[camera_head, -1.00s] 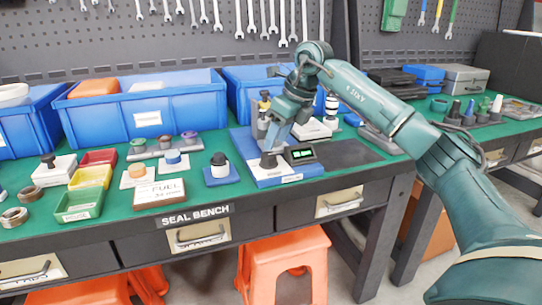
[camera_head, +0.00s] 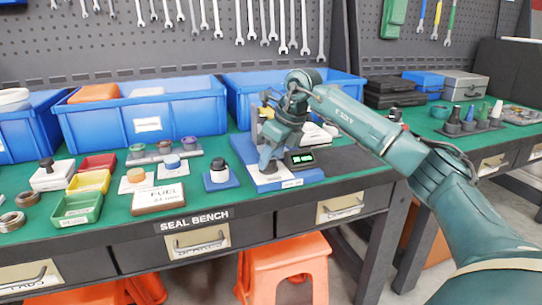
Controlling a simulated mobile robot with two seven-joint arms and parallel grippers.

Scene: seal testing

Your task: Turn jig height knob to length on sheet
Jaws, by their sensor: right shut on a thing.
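The jig is a blue base (camera_head: 283,184) on the green bench top, with a small black display (camera_head: 301,157) lit with green digits too small to read. My right gripper (camera_head: 268,166) points down at the front of the jig, beside the display. It is shut on the jig height knob, which the fingers mostly hide. The sheet (camera_head: 158,196) is a white card on a brown board left of the jig, headed "FUEL", with a smaller line below that I cannot read surely. My left gripper is not in view.
Green (camera_head: 77,210), yellow and red trays lie farther left. Large blue bins (camera_head: 143,115) line the back.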

